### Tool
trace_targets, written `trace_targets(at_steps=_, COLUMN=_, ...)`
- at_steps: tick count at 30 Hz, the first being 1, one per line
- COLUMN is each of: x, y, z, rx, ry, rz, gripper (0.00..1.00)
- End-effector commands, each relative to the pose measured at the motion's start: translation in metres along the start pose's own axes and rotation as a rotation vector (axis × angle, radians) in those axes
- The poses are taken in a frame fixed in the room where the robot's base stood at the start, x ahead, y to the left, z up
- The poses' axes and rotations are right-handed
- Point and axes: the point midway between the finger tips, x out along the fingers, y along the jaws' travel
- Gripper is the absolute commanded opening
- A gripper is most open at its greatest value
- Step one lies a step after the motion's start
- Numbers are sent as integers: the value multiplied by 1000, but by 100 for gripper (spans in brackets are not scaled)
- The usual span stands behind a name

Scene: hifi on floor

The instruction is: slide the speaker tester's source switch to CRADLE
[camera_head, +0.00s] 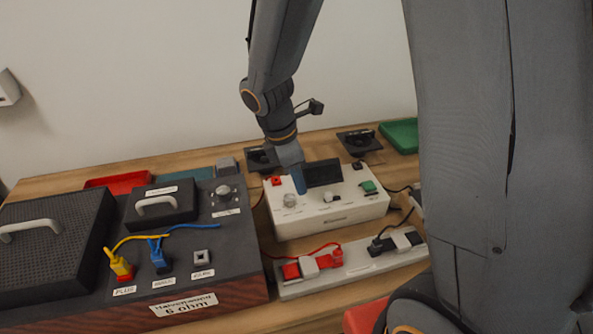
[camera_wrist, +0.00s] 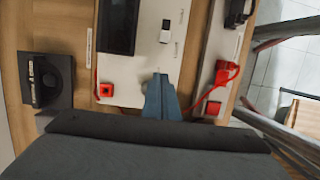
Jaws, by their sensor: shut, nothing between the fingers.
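The speaker tester, a white box (camera_head: 340,217), stands on the bench with a dark screen (camera_head: 323,172), a red button (camera_head: 275,181), a pale round knob (camera_head: 290,200) and a green part (camera_head: 368,186). A small black-and-white switch (camera_head: 330,198) sits on its top below the screen; it also shows in the wrist view (camera_wrist: 166,31). Its labels are too small to read, so its setting is unclear. My gripper (camera_head: 299,186), with blue fingers, is shut and empty over the tester's left part, left of the switch.
A dark box (camera_head: 215,265) with yellow and blue plugs stands left. A pale strip (camera_head: 350,268) with red and black connectors lies in front of the tester. Black speaker units (camera_head: 360,141), a green tray (camera_head: 400,135) and a red tray (camera_head: 118,182) lie behind.

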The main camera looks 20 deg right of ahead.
Motion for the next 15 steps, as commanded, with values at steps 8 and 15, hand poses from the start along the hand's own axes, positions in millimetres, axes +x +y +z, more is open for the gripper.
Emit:
trace_targets(at_steps=8, x=42, y=0, z=9, rx=5, ry=1, rz=-1, gripper=0)
trace_targets(at_steps=15, x=48, y=0, z=35, rx=2, ry=1, rz=0, gripper=0)
